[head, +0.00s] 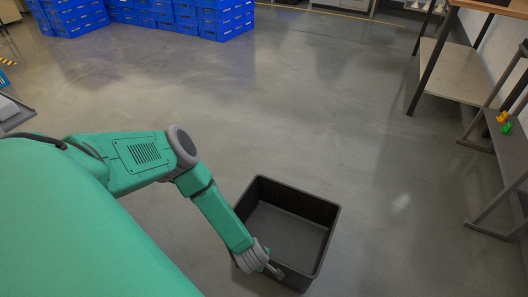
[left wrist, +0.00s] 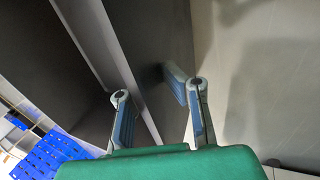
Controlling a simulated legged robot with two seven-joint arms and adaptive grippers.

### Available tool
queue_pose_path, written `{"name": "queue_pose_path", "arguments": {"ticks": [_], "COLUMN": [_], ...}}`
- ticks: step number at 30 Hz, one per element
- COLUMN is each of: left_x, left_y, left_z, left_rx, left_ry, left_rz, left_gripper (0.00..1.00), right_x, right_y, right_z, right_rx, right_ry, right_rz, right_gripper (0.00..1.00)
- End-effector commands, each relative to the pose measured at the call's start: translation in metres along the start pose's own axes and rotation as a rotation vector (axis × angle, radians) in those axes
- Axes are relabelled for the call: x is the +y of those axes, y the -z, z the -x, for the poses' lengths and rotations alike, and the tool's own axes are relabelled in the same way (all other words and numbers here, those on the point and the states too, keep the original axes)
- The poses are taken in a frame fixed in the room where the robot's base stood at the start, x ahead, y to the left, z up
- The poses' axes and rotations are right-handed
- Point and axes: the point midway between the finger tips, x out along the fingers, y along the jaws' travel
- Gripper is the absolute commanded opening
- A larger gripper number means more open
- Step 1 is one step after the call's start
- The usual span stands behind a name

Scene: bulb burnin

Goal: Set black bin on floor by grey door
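The black bin (head: 327,212) is an open, empty square tub in the lower middle of the head view, upright and roughly level. I cannot tell whether its base touches the floor. My left gripper (head: 262,262) is at its near left wall. In the left wrist view, the bin's rim and wall (left wrist: 150,30) run between the two fingers of my left gripper (left wrist: 160,100). One finger bends in against the wall and the other's tip is hidden behind the rim, so it looks shut on the bin wall. My right gripper is out of view. No grey door is clearly recognisable.
Blue crates (head: 215,15) are stacked at the back left. A wooden-topped table with a lower shelf (head: 445,70) and a grey bench (head: 508,150) with small orange and green items stand at the right. The grey floor (head: 270,90) ahead is clear.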

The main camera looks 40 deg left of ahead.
Motion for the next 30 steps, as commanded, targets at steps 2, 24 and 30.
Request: {"name": "queue_pose_path", "arguments": {"ticks": [2,24,30], "left_x": [-0.003,-0.006,-0.005], "left_y": [-0.003,-0.002,-0.002], "left_z": [-0.011,-0.015,0.004], "left_rx": [0.0,0.0,-0.002], "left_ry": [-0.004,0.001,0.001], "left_rz": [-0.002,-0.001,-0.003], "left_gripper": [0.0,0.26,0.26], "right_x": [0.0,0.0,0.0], "right_y": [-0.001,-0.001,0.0], "right_z": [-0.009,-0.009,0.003], "right_rx": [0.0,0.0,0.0], "right_ry": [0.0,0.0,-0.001], "right_rz": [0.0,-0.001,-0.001], "right_gripper": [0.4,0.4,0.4]}}
